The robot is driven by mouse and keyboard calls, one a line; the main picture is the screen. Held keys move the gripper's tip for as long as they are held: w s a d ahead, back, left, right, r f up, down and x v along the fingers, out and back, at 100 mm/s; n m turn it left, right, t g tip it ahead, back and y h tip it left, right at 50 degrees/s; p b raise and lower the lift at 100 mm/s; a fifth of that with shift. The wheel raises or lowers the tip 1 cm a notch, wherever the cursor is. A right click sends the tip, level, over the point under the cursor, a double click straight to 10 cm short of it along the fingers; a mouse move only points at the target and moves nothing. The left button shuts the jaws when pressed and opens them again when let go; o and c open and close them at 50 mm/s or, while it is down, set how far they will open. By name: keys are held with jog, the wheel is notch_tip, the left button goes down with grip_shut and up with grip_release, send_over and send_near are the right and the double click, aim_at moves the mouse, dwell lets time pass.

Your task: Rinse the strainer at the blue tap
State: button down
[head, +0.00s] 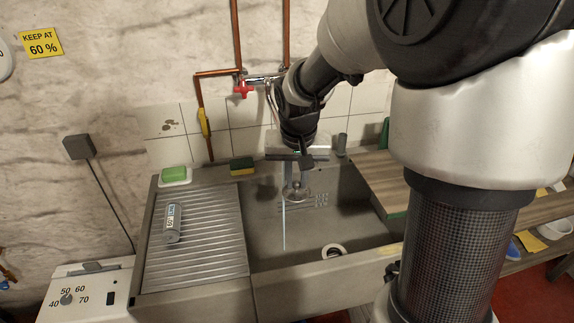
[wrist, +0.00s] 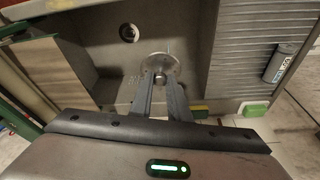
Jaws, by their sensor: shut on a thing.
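My gripper (head: 297,188) is shut on the strainer (head: 296,196), a small round metal piece, and holds it above the sink basin (head: 345,215). In the wrist view the strainer (wrist: 150,63) sits flat between the fingertips (wrist: 159,80). A thin pale stream of water (head: 284,228) drops into the basin at the strainer's left side. I cannot tell whether it passes through the strainer or beside it. A red tap handle (head: 243,90) shows on the copper pipes. The blue tap is not visible; my arm covers that part of the pipework.
The drain (head: 333,250) lies in the basin floor. The ribbed drainboard (head: 205,250) at left holds a grey can (head: 173,222). Green soap (head: 174,174) and a sponge (head: 242,165) sit on the back ledge. A wooden board (head: 385,178) is at the right.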

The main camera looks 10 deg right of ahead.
jog(key=w+f, duration=0.1)
jog(key=w, duration=0.7)
jog(key=shift+f, duration=0.3)
jog(key=shift+d, duration=0.3)
jog(key=shift+d, duration=0.4)
jog(key=shift+s, duration=0.15)
jog(key=shift+s+a+b, duration=0.1)
jog(key=shift+s+b, duration=0.75)
jog(key=shift+s, duration=3.05)
